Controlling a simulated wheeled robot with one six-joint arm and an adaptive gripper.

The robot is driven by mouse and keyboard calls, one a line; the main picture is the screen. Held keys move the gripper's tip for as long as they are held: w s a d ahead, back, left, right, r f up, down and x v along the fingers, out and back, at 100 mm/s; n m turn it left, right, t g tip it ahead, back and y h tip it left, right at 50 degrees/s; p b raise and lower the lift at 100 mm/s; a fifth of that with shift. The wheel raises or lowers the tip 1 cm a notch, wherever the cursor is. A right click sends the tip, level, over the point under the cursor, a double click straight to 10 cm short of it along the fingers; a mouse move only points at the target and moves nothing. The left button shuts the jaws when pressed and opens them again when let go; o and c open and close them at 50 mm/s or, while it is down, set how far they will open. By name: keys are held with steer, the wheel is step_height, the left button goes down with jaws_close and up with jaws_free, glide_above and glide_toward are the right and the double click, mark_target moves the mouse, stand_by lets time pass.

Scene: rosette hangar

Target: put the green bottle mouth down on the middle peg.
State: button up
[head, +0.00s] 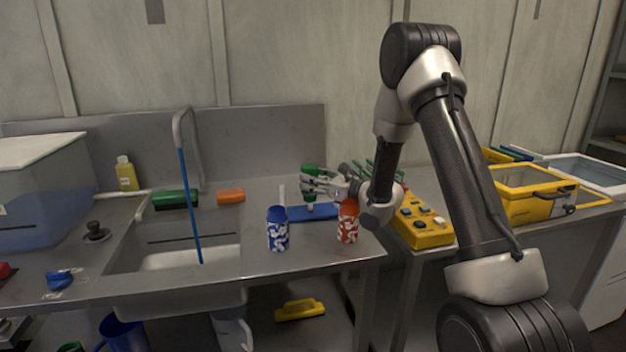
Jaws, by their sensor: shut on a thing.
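The green bottle (310,170) is in my gripper (318,186), in the head view at the centre. Its wider part shows above the fingers and a narrower green part shows below them, so it looks mouth down and about upright. My gripper is shut around its middle, and the fingers hide that part. The blue peg rack (297,214) lies on the steel counter below. A short pale piece shows between the bottle's lower end and the rack. I cannot tell whether the bottle is around a peg or just above it, nor which peg this is.
A blue-and-white cup (277,232) and a red-and-white cup (348,224) stand in front of the rack. A sink (185,260) with a tall tap is to the left. A yellow box with buttons (422,228) is to the right. The wall is close behind.

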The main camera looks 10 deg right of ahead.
steer(key=shift+f, duration=0.1)
steer(key=o, duration=1)
step_height(320, 180, up, 10)
stand_by(0.6)
